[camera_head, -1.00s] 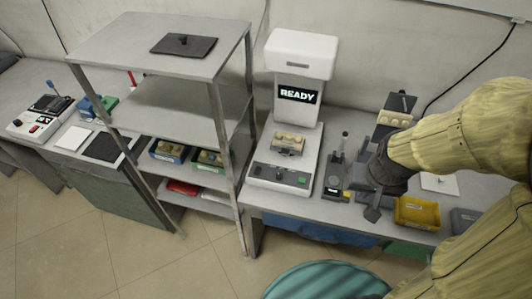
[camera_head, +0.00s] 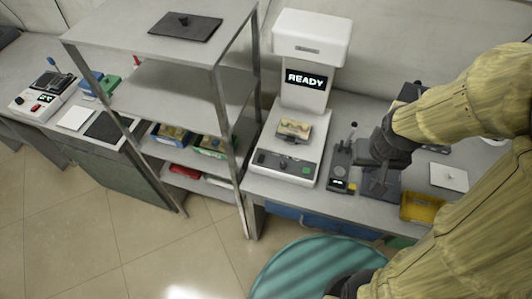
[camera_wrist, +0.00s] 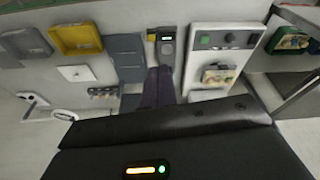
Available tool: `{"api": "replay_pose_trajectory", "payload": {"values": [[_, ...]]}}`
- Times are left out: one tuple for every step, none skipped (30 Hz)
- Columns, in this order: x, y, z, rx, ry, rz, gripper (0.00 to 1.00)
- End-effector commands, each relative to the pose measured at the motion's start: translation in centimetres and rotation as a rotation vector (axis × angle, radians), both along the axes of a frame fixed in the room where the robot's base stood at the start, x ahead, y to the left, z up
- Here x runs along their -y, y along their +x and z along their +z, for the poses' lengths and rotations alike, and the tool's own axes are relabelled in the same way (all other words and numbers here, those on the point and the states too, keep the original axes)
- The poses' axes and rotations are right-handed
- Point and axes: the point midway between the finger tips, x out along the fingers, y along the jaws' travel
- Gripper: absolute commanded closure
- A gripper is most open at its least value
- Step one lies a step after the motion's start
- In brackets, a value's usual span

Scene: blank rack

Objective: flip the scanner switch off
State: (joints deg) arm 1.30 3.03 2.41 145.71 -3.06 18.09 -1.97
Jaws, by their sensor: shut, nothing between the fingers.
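The scanner (camera_head: 306,95) is a white upright machine with a lit READY display (camera_head: 306,79). Its base has a dark front panel (camera_head: 284,164) with small dark controls and a green button (camera_head: 307,170). Which control is the switch is too small to tell. A tan part (camera_head: 294,129) rests on its plate. In the wrist view, the panel (camera_wrist: 228,39) shows upside down, right of the fingers. My gripper (camera_head: 378,190) is shut and empty, to the right of the scanner and apart from it; it also shows in the wrist view (camera_wrist: 159,82).
A small dark device (camera_head: 341,165) with an upright lever stands between the scanner and my gripper. A yellow tray (camera_head: 421,206) and a white plate (camera_head: 449,176) lie to the right. A metal shelf rack (camera_head: 222,105) stands close on the scanner's left.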

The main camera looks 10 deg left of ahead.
Motion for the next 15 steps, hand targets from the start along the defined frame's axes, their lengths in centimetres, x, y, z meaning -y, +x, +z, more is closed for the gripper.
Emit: {"api": "replay_pose_trajectory", "payload": {"values": [[-0.1, 0.6, -0.7, -0.007, -0.014, 0.052, 1.0], [-0.3, 1.1, -1.1, -0.011, -0.024, 0.094, 1.0], [-0.6, 1.8, -1.8, -0.011, -0.036, 0.159, 1.0], [-0.9, 2.3, -2.3, -0.012, -0.043, 0.212, 1.0], [-1.3, 2.9, -2.9, -0.012, -0.048, 0.267, 1.0], [-1.9, 3.6, -3.8, -0.009, -0.052, 0.346, 1.0], [-2.4, 4.2, -4.4, -0.006, -0.052, 0.406, 1.0], [-3.0, 4.6, -5.1, -0.004, -0.049, 0.466, 1.0], [-3.8, 5.3, -5.9, 0.006, -0.042, 0.543, 1.0], [-4.5, 5.7, -6.6, 0.014, -0.034, 0.601, 1.0], [-5.1, 6.1, -7.2, 0.023, -0.024, 0.657, 1.0], [-6.1, 6.6, -8.0, 0.038, -0.008, 0.732, 1.0], [-6.9, 7.0, -8.6, 0.052, 0.007, 0.787, 1.0], [-7.7, 7.2, -9.1, 0.067, 0.024, 0.84, 1.0], [-8.9, 7.6, -9.8, 0.091, 0.048, 0.909, 1.0]]}}
